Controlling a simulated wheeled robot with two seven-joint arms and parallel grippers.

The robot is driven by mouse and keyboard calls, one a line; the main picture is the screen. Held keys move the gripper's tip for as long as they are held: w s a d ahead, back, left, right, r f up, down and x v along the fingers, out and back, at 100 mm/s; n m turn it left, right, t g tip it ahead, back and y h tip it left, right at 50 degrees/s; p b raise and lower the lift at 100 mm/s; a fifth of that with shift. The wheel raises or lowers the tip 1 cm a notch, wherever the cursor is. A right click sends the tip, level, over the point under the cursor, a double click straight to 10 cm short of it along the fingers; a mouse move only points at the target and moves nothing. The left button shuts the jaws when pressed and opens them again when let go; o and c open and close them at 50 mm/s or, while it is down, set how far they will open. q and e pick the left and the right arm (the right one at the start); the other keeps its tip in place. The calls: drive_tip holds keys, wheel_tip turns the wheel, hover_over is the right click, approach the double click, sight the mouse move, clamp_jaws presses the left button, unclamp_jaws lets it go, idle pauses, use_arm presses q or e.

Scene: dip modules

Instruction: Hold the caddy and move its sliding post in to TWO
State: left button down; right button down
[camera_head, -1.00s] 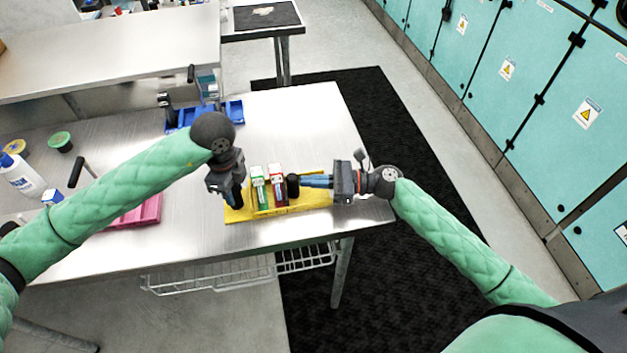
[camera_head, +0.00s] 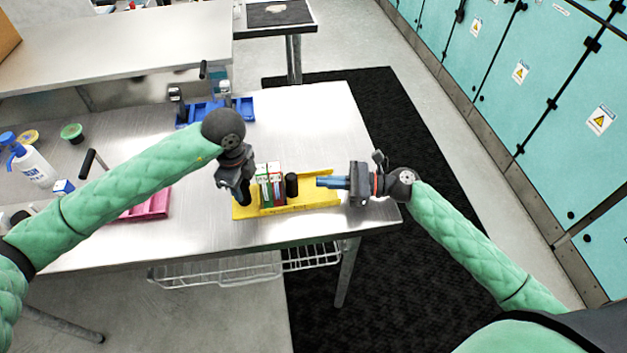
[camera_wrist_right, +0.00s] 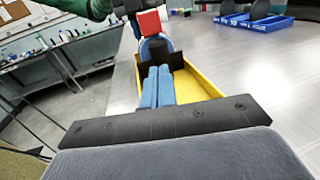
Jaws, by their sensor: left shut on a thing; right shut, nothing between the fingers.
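The yellow caddy (camera_head: 318,199) is a shallow tray near the table's front right edge. A green-and-white module (camera_head: 263,188) and a red-and-white module (camera_head: 277,186) stand close together in its left half. The dark sliding post (camera_head: 291,185) stands just right of them, seemingly against the red one. My left gripper (camera_head: 245,197) is shut on the caddy's left end; its grip is partly hidden. My right gripper (camera_head: 320,183) is shut and empty over the caddy's right part, apart from the post. In the right wrist view, its blue fingers (camera_wrist_right: 157,86) point toward the post and red module (camera_wrist_right: 150,22).
Blue trays (camera_head: 240,108) stand at the back of the table. A pink tray (camera_head: 150,206), a white bottle (camera_head: 35,165) and small tubs lie to the left, partly behind my left arm. Bare table lies behind the caddy.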

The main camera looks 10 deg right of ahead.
drive_tip(key=v, duration=0.9)
drive_tip(key=shift+s+d, duration=0.1)
drive_tip(key=shift+d, duration=0.2)
use_arm(q)
drive_tip(key=c, duration=0.9)
unclamp_jaws()
drive_tip(key=shift+c, duration=0.2)
drive_tip(key=shift+r, duration=0.1)
drive_tip(key=shift+r+p, duration=1.4)
drive_tip(key=shift+r, duration=2.25)
use_arm(e)
drive_tip(key=shift+r, duration=1.35)
use_arm(q)
drive_tip(key=shift+r, duration=0.1)
